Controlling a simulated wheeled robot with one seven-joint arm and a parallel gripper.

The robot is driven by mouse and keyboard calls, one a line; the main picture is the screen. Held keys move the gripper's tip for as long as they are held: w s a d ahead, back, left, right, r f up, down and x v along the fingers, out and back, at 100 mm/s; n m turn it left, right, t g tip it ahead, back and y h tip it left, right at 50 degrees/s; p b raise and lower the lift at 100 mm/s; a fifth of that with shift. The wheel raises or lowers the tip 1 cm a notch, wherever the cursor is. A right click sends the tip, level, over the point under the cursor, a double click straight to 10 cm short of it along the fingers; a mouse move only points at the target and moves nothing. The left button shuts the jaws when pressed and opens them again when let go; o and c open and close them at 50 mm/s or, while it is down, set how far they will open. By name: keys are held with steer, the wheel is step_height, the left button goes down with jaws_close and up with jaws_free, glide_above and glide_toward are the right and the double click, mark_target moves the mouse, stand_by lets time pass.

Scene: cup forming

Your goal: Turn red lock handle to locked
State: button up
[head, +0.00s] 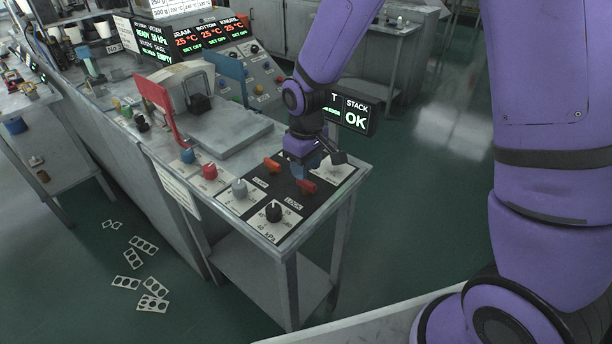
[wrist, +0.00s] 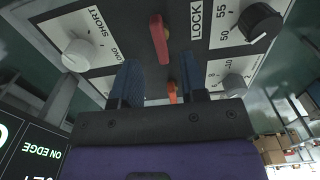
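The red lock handle (head: 307,187) sits on the dark control panel at the near end of the bench, beside the word LOCK. In the wrist view the red handle (wrist: 158,40) points roughly along the fingers, just beyond their tips. My gripper (head: 303,170) is low over the panel, behind the red handle in the head view. In the wrist view its blue fingers (wrist: 160,72) are spread apart with nothing held between them. I cannot tell the exact gap to the handle. An orange handle (head: 272,165) stands nearby and shows partly between the fingers in the wrist view (wrist: 172,92).
A white knob (wrist: 77,55) is beside the fingers. A display reading STACK OK (head: 356,115) stands behind my gripper.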

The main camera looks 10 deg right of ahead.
mark_target(308, 181)
step_height(308, 181, up, 7)
steer(key=shift+f, duration=0.15)
stand_by(0.4)
steer(key=s+d+r+m+t, duration=0.1)
steer(key=s+d+r+m, duration=0.1)
steer(key=s+d+r, duration=0.4)
steer(key=s+d+r+m+t, duration=0.1)
steer(key=s+d+r+t, duration=0.15)
steer(key=r, duration=0.55)
steer(key=s+d+r+m+t, duration=0.1)
steer(key=s+d+r+m, duration=0.1)
steer(key=s, duration=0.5)
steer(key=s+d+r+m, duration=0.2)
steer(key=s+d+r, duration=0.2)
steer(key=s, duration=0.3)
steer(key=shift+d+r+t, duration=0.15)
steer(key=shift+d+t, duration=0.2)
steer(key=shift+d, duration=0.45)
